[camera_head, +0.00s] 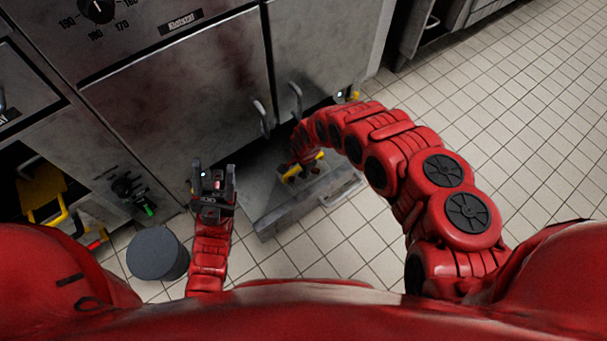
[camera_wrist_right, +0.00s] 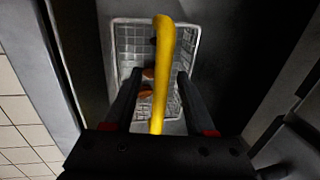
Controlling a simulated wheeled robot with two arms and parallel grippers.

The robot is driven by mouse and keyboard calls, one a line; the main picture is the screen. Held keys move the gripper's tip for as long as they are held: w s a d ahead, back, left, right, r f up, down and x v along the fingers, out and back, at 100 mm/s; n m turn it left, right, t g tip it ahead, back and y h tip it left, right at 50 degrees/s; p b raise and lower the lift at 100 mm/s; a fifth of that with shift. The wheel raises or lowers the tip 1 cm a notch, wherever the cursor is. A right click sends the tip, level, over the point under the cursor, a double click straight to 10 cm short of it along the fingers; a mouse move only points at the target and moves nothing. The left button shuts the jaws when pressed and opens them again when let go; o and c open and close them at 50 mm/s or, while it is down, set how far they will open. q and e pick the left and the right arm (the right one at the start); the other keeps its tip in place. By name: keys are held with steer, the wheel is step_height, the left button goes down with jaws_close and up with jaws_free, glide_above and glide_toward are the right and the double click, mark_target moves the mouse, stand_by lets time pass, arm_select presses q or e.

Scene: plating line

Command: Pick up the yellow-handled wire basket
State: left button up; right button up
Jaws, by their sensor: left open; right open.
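The wire basket (camera_wrist_right: 130,45) shows in the right wrist view below my right gripper, a rectangular mesh basket with a few brown pieces inside. Its yellow handle (camera_wrist_right: 162,60) runs up between the two dark fingers of my right gripper (camera_wrist_right: 158,78), which are open on either side of it. In the head view the right gripper (camera_head: 304,172) is low by the metal fryer unit, with bits of the yellow handle (camera_head: 319,157) beside it; the basket body is mostly hidden there. My left gripper (camera_head: 213,180) is open and empty, pointing at the cabinet front, away from the basket.
A low grey metal box (camera_head: 275,218) juts out from the cabinets under my right gripper. A dark round bin (camera_head: 157,252) stands on the floor at left. Yellow parts (camera_head: 48,192) show in an opening at far left. Tiled floor (camera_head: 500,130) is clear at right.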

step_height(320, 180, down, 3)
steer(key=shift+w+a+r+b, duration=0.1)
steer(key=shift+w+a+b, duration=0.05)
steer(key=shift+b, duration=0.4)
steer(key=shift+r, duration=0.1)
steer(key=shift+w, duration=0.1)
jaws_close()
